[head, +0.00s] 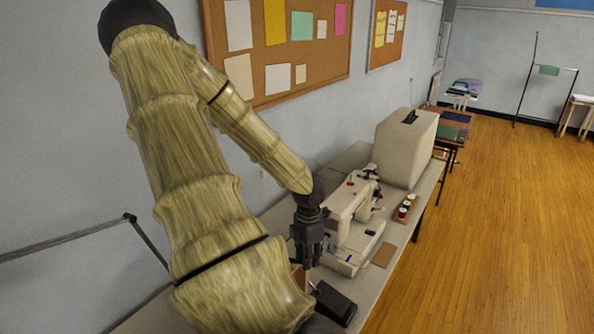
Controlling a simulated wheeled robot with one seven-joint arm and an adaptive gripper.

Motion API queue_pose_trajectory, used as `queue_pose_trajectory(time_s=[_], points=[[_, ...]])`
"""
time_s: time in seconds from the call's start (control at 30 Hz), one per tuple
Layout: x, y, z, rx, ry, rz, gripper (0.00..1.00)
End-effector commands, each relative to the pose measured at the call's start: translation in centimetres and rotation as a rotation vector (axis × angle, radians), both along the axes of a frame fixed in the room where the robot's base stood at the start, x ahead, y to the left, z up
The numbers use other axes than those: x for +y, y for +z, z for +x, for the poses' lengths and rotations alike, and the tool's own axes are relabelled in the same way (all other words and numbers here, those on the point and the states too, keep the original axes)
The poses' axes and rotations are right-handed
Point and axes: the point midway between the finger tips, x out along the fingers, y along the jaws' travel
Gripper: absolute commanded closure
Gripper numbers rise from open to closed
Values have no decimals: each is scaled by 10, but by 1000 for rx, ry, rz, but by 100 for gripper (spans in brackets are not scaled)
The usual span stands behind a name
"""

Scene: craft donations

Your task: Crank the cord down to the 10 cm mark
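My gripper (304,258) hangs pointing down over the long grey table, at the left end of a white sewing machine (350,208). It overlaps the machine's left end in the picture, and I cannot tell whether they touch. Its dark fingers are small and partly merged with the shadow, so their opening is unclear. I can make out no crank, no cord and no 10 cm mark in this view. My arm hides part of the table and the wall to its left.
A beige case (405,150) stands behind the machine. A tray of thread spools (405,208) and a brown pad (384,255) lie at the table's right edge. A black pedal-like object (336,303) lies nearer. The wooden floor (490,240) to the right is clear.

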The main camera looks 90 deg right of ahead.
Motion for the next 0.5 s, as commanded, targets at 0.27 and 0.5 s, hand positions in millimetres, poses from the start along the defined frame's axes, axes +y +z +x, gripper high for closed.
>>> queue_pose_trajectory(time_s=[0.27, 0.5], points=[[0, 0, 3, -3, 3, 1, 59], [0, 3, 1, -1, 3, 0, 59]])
